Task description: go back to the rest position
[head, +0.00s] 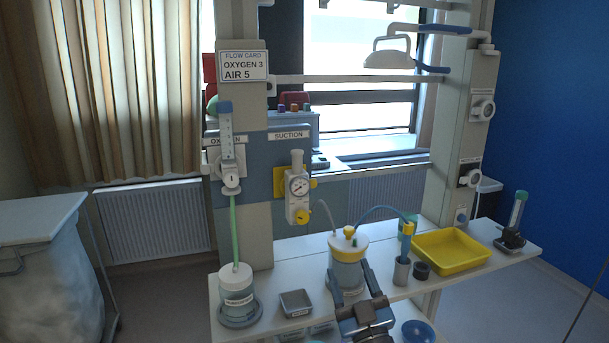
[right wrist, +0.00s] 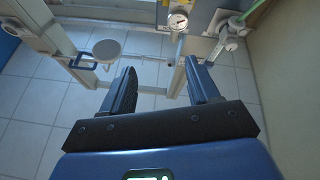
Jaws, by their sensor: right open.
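My right gripper (head: 352,276) is open, low in the middle of the head view, in front of the shelf and overlapping the lower part of the suction jar (head: 348,250). In the right wrist view the two dark fingers of this gripper (right wrist: 160,76) stand apart with nothing between them; floor tiles and a pale frame show beyond. My left gripper is in neither view.
The white shelf (head: 290,251) carries a humidifier bottle (head: 237,282), a small grey tray (head: 296,303), a grey cup (head: 402,272) and a yellow tray (head: 451,250). A suction gauge (head: 298,188) hangs above. A covered trolley (head: 45,270) stands at left.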

